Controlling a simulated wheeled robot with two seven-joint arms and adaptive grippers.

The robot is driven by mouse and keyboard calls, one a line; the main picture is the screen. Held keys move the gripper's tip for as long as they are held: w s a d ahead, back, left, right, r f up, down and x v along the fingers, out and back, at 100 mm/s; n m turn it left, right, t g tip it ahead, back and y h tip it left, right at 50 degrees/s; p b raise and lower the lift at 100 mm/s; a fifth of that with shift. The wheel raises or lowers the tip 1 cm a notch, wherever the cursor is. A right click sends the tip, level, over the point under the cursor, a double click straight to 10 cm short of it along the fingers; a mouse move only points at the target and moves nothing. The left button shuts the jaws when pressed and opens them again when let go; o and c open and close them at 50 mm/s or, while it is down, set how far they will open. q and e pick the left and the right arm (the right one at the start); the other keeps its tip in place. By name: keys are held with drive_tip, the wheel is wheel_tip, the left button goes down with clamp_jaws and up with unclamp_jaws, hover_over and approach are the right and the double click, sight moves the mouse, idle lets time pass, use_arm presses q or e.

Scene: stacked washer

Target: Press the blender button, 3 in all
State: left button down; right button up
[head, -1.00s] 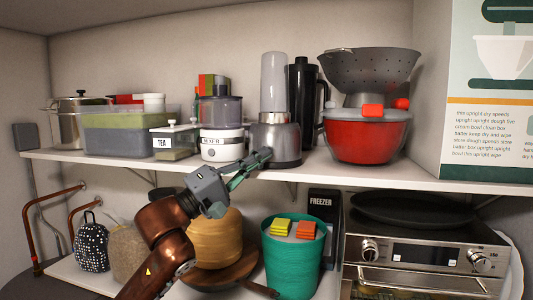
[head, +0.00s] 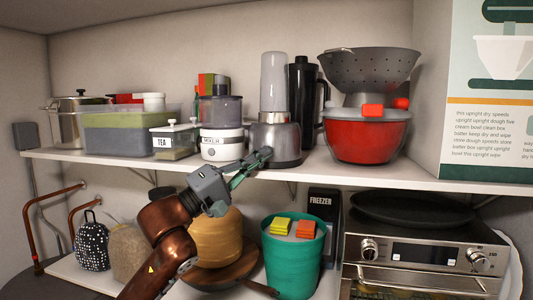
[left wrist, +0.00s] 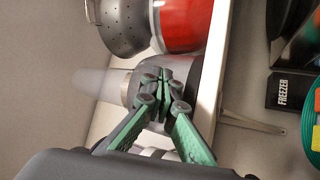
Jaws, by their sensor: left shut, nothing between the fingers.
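The blender, with a grey base (head: 275,138) and a tall pale cup (head: 274,82), stands upright on the upper shelf. In the left wrist view its cup (left wrist: 90,84) points left and its base lies behind my fingers. My left gripper (head: 265,155) is shut and empty, with its green fingertips at the front of the blender base. In the left wrist view the fingertips (left wrist: 165,78) are close together in front of the base. Whether they touch it, I cannot tell. The blender button is not distinguishable, being small or hidden by the fingers. My right gripper is not in view.
A white mixer (head: 222,145) stands left of the blender, a black jug (head: 303,95) behind it, and a red bowl (head: 366,140) to its right. The shelf edge (head: 340,177) runs below my fingers. A teal bin (head: 291,265) stands underneath.

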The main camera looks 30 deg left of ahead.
use_arm(q)
drive_tip(key=shift+s+d+b, duration=0.1)
drive_tip(key=shift+s+b, duration=0.2)
drive_tip(key=shift+s, duration=0.45)
drive_tip(key=shift+s+d+b, duration=0.25)
drive_tip(key=shift+s+b, duration=0.25)
drive_tip(key=shift+s, duration=0.75)
drive_tip(key=shift+s+d+b, duration=0.25)
drive_tip(key=shift+s+b, duration=0.2)
drive_tip(key=shift+s, duration=0.75)
